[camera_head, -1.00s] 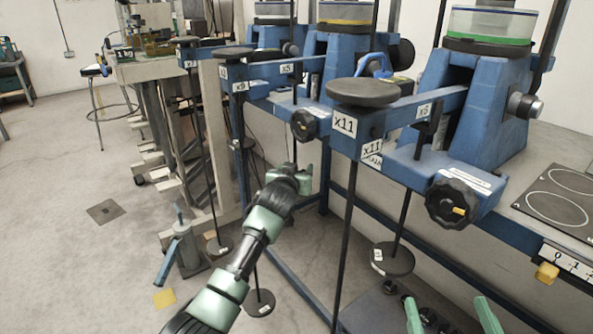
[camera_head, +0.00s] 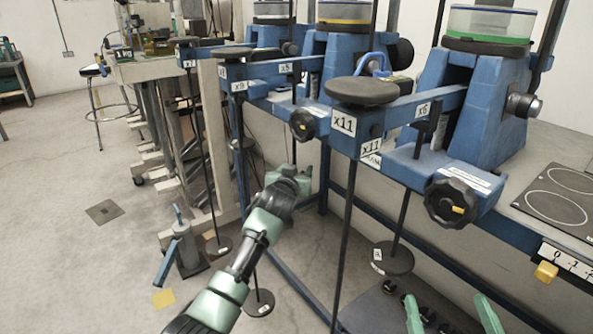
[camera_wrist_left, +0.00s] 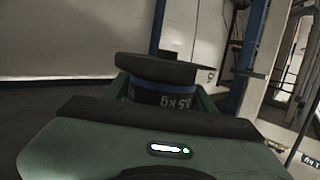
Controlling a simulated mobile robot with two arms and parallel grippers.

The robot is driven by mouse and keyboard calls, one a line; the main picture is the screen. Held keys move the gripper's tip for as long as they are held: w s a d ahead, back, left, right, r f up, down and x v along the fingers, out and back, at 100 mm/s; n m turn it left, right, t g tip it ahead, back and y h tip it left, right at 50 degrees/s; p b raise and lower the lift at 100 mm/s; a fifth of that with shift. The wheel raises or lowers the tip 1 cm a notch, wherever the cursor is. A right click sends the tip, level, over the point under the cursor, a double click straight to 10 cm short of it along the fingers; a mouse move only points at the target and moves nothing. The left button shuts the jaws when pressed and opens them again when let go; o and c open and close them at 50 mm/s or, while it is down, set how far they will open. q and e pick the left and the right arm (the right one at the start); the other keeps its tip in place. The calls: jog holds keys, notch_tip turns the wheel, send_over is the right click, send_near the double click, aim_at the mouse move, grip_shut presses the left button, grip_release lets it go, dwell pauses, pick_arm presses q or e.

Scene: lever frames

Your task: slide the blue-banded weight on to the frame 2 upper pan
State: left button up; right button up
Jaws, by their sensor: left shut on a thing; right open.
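My left gripper (camera_head: 300,174) is in the middle of the head view, low in front of the blue frames. The weight is hardly visible in the head view. Three blue lever frames stand in a row, each with a round dark upper pan: near (camera_head: 362,92), middle (camera_head: 232,54) and far (camera_head: 186,40). No frame number is readable, so I cannot tell which is frame 2. My right gripper (camera_head: 448,316) is open and empty at the bottom edge.
Dark lower pans hang on rods, near (camera_head: 392,258), middle (camera_head: 260,302) and far (camera_head: 218,247). Black handwheels (camera_head: 452,204) stick out from the frames. A blue and grey stand (camera_head: 186,252) is on the floor. The floor at left is open.

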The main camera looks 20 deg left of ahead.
pick_arm(q)
jog(key=shift+r, duration=0.15)
jog(key=o, duration=1.7)
jog(key=shift+f, duration=0.25)
jog(key=shift+r, duration=0.1)
